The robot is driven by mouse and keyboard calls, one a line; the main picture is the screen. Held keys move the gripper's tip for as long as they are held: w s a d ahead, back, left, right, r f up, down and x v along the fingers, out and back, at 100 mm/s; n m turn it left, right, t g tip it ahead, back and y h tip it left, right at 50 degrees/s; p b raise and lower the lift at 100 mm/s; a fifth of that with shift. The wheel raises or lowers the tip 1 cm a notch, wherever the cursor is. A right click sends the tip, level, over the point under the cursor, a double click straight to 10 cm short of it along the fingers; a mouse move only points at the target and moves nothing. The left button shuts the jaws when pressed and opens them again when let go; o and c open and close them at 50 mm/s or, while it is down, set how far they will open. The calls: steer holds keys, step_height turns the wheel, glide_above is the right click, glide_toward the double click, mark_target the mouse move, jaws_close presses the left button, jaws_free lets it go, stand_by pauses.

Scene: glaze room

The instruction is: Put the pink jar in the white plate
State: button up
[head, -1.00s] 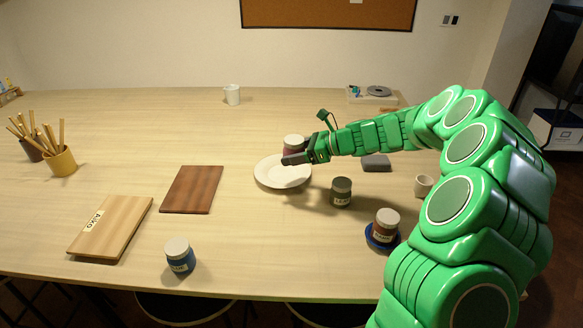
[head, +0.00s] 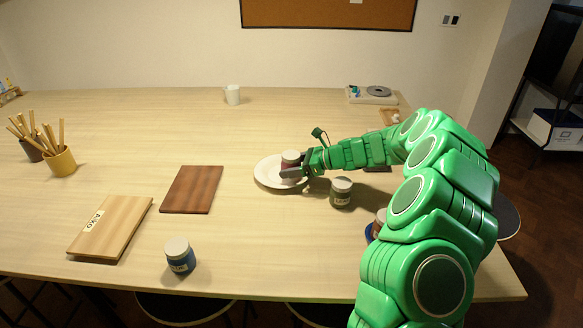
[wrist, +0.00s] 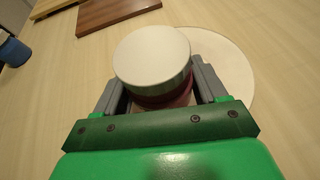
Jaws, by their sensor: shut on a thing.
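The pink jar (head: 291,161) with a pale lid is between the fingers of my gripper (head: 293,172), which is shut on it. In the wrist view the jar's lid (wrist: 152,58) fills the space between the two grey fingers of my gripper (wrist: 155,85). The white plate (head: 265,174) lies on the table under and around the jar in the head view. It also shows in the wrist view (wrist: 228,65) beneath and to the right of the jar. The jar is upright over the plate; I cannot tell whether its base touches it.
A dark green jar (head: 341,192) stands just right of the plate. Another jar (head: 380,222) is partly hidden by my arm. A blue jar (head: 180,257), a dark board (head: 191,189) and a light board (head: 110,226) lie left and front.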

steer(key=shift+f, duration=0.75)
steer(key=o, duration=1.2)
steer(key=shift+r, duration=0.1)
